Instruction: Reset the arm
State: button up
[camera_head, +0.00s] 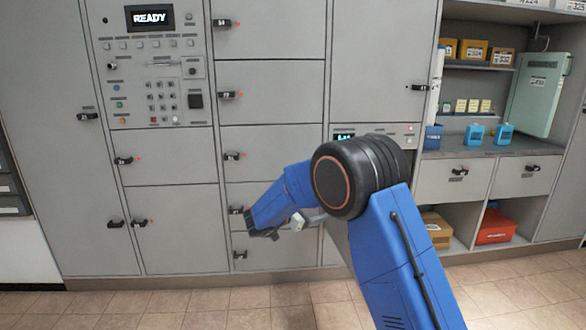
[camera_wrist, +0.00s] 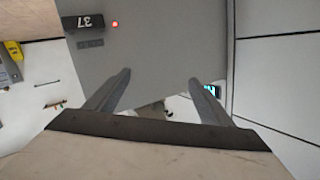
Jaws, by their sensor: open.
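My gripper (camera_wrist: 157,88) is open and empty in the wrist view, its two fingers spread apart. Beyond the fingers is a grey panel (camera_wrist: 155,40) with a black handle block marked 37 (camera_wrist: 84,22), upside down, and a small red light. In the head view my blue arm reaches in front of the lower lockers. The far end of the arm is low, near the bottom of the locker column, and the fingers are hard to make out there. I cannot tell whether it touches any door.
The grey locker wall (camera_head: 270,90) has several black handles with red lights. A control panel (camera_head: 155,60) reads READY. Shelves at right hold blue containers (camera_head: 474,135), a green case (camera_head: 538,92) and a red box (camera_head: 495,227). Tiled floor (camera_head: 180,308) shows in front.

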jog(key=d+r+n+t+y, duration=0.2)
jog(key=r+t+y, duration=0.15)
jog(key=r, duration=0.35)
jog(key=d+r+n+t+y, duration=0.2)
jog(key=r+y, duration=0.2)
jog(key=r, duration=0.3)
jog(key=s+d+r+n+y, duration=0.1)
jog(key=s+r+n+y, duration=0.5)
jog(key=s, duration=0.4)
jog(key=s+d+f+n+g, duration=0.1)
jog(key=s+d+f+g, duration=0.2)
jog(key=s, duration=1.2)
jog(key=s+d+f+n+g, duration=0.1)
jog(key=s+d+f+g, duration=0.3)
jog(key=s, duration=1.1)
jog(key=s+d+f+n+g, duration=0.1)
jog(key=s+d+f+g, duration=0.2)
jog(key=s+d+f, duration=0.5)
jog(key=s+f, duration=0.1)
jog(key=s, duration=0.6)
jog(key=shift+s+f+n+g, duration=0.15)
jog(key=shift+s+n+g, duration=0.2)
jog(key=shift+n, duration=0.05)
